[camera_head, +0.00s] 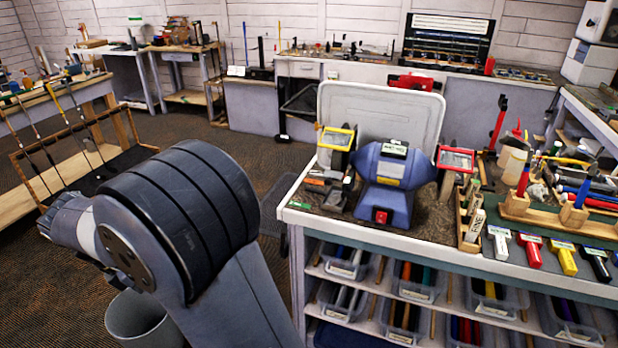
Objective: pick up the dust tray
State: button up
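A blue bench grinder (394,182) with a red switch stands on the near workbench (380,240). A large pale grey, rounded panel (410,112) with a raised rim stands upright behind it. It looks like a tray on its edge, but I cannot tell for sure that it is the dust tray. The grinder hides its lower middle. My arm rises from the bottom of the picture to a dark banded joint and bends left, apart from the bench. My gripper is not in view.
Left of the grinder lie small tools (327,187); right of it stand bottles (475,222) and several coloured brushes (530,250). Bins (345,262) fill the shelves below. A grey waste bin (140,320) stands beside my arm. A club rack (60,160) is at left. Carpet between is open.

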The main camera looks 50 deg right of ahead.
aim_at(332, 201)
jog(key=i+l+z, duration=0.15)
jog(key=i+z, duration=0.2)
jog(key=i, duration=0.3)
jog(key=i+z, duration=0.4)
jog(key=i, duration=0.3)
jog(key=z, duration=1.5)
